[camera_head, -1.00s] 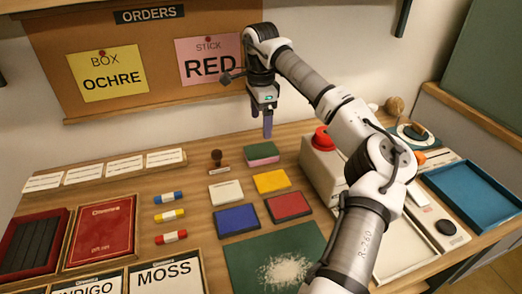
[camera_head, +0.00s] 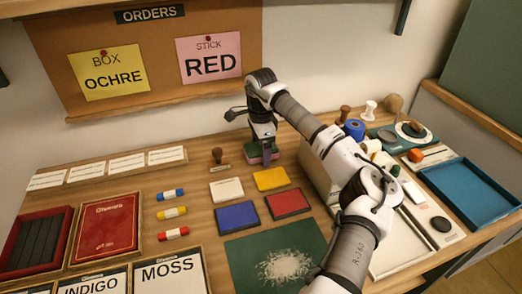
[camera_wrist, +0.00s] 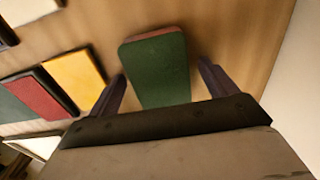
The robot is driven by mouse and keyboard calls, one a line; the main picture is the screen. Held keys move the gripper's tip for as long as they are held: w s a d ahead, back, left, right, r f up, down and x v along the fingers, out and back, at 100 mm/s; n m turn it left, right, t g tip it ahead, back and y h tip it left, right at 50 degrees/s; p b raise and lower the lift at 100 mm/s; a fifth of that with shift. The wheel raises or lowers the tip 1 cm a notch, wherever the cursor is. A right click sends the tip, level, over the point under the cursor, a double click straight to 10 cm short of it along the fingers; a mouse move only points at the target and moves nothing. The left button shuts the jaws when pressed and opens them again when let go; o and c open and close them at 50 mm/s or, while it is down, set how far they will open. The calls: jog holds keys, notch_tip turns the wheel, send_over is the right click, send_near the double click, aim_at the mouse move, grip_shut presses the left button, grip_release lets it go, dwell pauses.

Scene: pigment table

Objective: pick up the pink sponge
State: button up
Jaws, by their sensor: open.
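The pink sponge (camera_head: 253,161) lies on the wooden table behind the yellow pad, with a dark green layer on top. In the wrist view the sponge (camera_wrist: 160,75) shows its green face, with a pink edge at its far end. My gripper (camera_head: 263,152) is lowered at the sponge. In the wrist view my gripper (camera_wrist: 162,72) is open, with one finger on each side of the sponge. A gap shows between each finger and the sponge. The head view partly hides the sponge behind the gripper.
A wooden stamp (camera_head: 219,158) stands just left of the sponge. Yellow (camera_head: 271,179), white (camera_head: 226,189), red (camera_head: 287,203) and blue (camera_head: 237,216) pads lie in front. A pale box (camera_head: 318,184) stands to the right, partly behind my arm. A blue tray (camera_head: 470,196) lies farther right.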

aim_at(261, 147)
jog(key=shift+c, duration=0.3)
jog(key=c, duration=1)
notch_tip(261, 147, up, 10)
jog(key=b, duration=0.1)
jog(key=o, duration=0.3)
jog(key=shift+c, duration=1.2)
jog(key=shift+s, duration=0.1)
